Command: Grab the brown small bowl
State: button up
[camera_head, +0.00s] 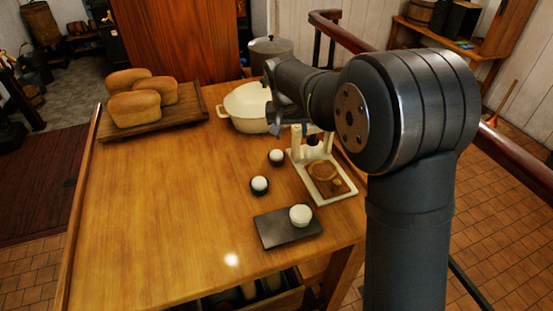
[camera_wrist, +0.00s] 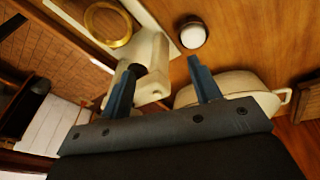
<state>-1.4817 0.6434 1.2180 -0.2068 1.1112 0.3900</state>
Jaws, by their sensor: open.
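No plainly brown small bowl can be told for certain. Two small dark cups, each holding a white egg-like ball, stand on the table: a nearer dark cup (camera_head: 260,191) and a farther dark cup (camera_head: 277,162). One dark cup also shows at the top of the wrist view (camera_wrist: 193,45). A round gold-brown piece (camera_head: 323,170) lies on the white-framed stand (camera_head: 343,193); it also shows in the wrist view (camera_wrist: 107,25). My gripper (camera_wrist: 162,66) is open and empty, beside the stand's white upright (camera_wrist: 152,62) and the cream pot (camera_wrist: 240,88). In the head view my arm partly hides it.
A cream oval pot (camera_head: 240,115) stands at the back edge. Loaves (camera_head: 135,107) lie on a board (camera_head: 180,118) at the back left. A white cup (camera_head: 300,215) sits on a dark tray (camera_head: 280,233) near the front. The table's left and middle (camera_head: 160,200) are clear.

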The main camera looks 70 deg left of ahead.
aim_at(276, 153)
jog(key=s+a+r+m+y, duration=0.1)
jog(key=s+a+r+m, duration=0.2)
jog(key=s, duration=0.4)
jog(key=shift+m+t, duration=0.4)
jog(key=shift+m, duration=0.3)
jog(key=x, duration=1.1)
jog(key=d+x, duration=0.1)
jog(key=x, duration=0.5)
jog(key=shift+w+a+f, duration=0.1)
jog(key=shift+w+f, duration=0.15)
jog(key=shift+f, duration=0.1)
jog(key=c, duration=0.6)
jog(key=shift+r, duration=0.15)
jog(key=shift+c, duration=0.2)
